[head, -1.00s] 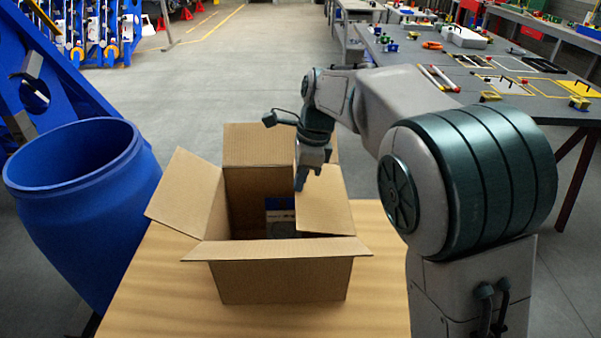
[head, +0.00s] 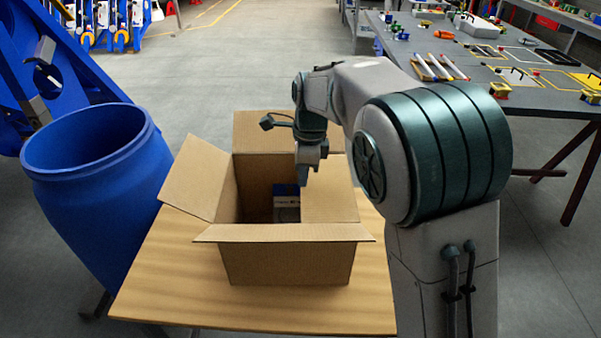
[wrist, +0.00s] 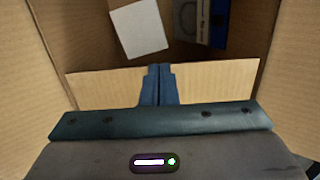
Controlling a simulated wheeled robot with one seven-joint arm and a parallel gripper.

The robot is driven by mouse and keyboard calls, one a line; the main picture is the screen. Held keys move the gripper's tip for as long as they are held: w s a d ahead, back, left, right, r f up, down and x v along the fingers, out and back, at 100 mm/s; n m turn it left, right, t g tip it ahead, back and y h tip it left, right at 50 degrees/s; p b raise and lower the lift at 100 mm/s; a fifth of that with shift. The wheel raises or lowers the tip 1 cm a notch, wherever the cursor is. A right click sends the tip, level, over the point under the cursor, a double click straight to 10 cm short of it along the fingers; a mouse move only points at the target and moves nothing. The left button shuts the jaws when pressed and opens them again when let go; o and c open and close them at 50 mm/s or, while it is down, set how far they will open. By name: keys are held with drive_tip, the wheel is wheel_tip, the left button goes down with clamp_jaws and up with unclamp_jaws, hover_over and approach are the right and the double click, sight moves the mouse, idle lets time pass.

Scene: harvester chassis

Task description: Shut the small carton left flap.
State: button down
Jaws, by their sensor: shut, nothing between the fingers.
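The small brown carton (head: 288,262) stands open on a wooden table. Its left flap (head: 197,178) leans up and outward to the left. Its right flap (head: 330,192) is folded inward over the right part of the opening. The back flap (head: 262,132) stands up, and the front flap (head: 285,232) sticks out toward me. My gripper (head: 304,180) is shut and empty above the opening, by the right flap's inner edge. In the wrist view its blue fingertips (wrist: 160,70) overlap a flap's edge (wrist: 92,88); contact is unclear.
Inside the carton lie a blue-and-white item (head: 287,200) and a white box (wrist: 138,30). A big blue barrel (head: 98,190) stands close left of the wooden table (head: 165,290). A grey workbench (head: 530,95) with parts is at the right back.

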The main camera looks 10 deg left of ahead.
drive_tip(key=shift+a+r+p, duration=0.1)
drive_tip(key=shift+r+p, duration=1.1)
drive_tip(key=shift+p, duration=0.05)
wheel_tip(320, 180, up, 12)
drive_tip(key=p, duration=0.2)
drive_tip(key=s+d+r+n, duration=0.2)
drive_tip(key=s+d+n, duration=0.1)
drive_tip(key=d, duration=0.6)
drive_tip(key=s+d+f+n+t, duration=0.1)
drive_tip(key=s+d+f+n, duration=0.2)
drive_tip(key=s+d+n, duration=0.1)
drive_tip(key=s+d+f+n+t, duration=0.1)
drive_tip(key=s+d+f+n, duration=0.2)
drive_tip(key=s+d, duration=0.4)
drive_tip(key=s+d+f+n+t+h, duration=0.1)
drive_tip(key=s+d+f+n, duration=0.2)
drive_tip(key=s+d+n, duration=0.2)
drive_tip(key=s+d, duration=0.1)
drive_tip(key=s, duration=0.1)
drive_tip(key=shift+s+f+n, duration=0.3)
drive_tip(key=shift+s+n, duration=0.1)
